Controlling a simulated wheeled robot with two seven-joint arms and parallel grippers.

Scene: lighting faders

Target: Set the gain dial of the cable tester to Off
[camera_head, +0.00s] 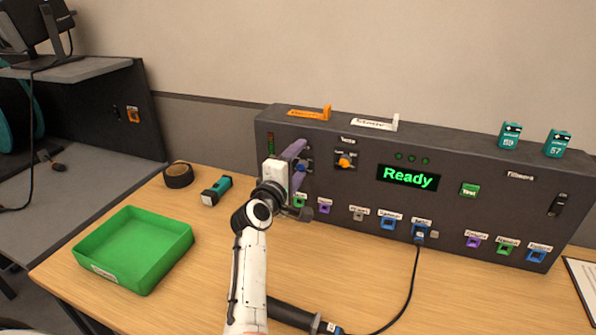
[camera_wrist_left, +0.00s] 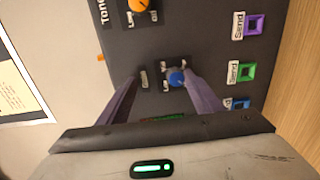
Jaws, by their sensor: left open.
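The cable tester (camera_head: 455,210) is a long dark box at the back of the table, with a green "Ready" display (camera_head: 408,177). A blue dial (camera_head: 299,166) sits at its left; its label is too small to read, so I cannot confirm that it is the gain dial. In the left wrist view the blue dial (camera_wrist_left: 176,79) is between the purple fingertips of my left gripper (camera_wrist_left: 161,76), closer to the right one. My left gripper (camera_head: 302,160) is open at the panel; finger contact is unclear. The dial's pointer setting is not readable. My right gripper is out of view.
An orange dial (camera_head: 345,162) labelled Tone is right of the blue one. Coloured sockets (camera_head: 388,223) line the lower panel, with a black cable (camera_head: 412,285) plugged in. A green tray (camera_head: 135,250), tape roll (camera_head: 178,175) and torch (camera_head: 216,190) lie left.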

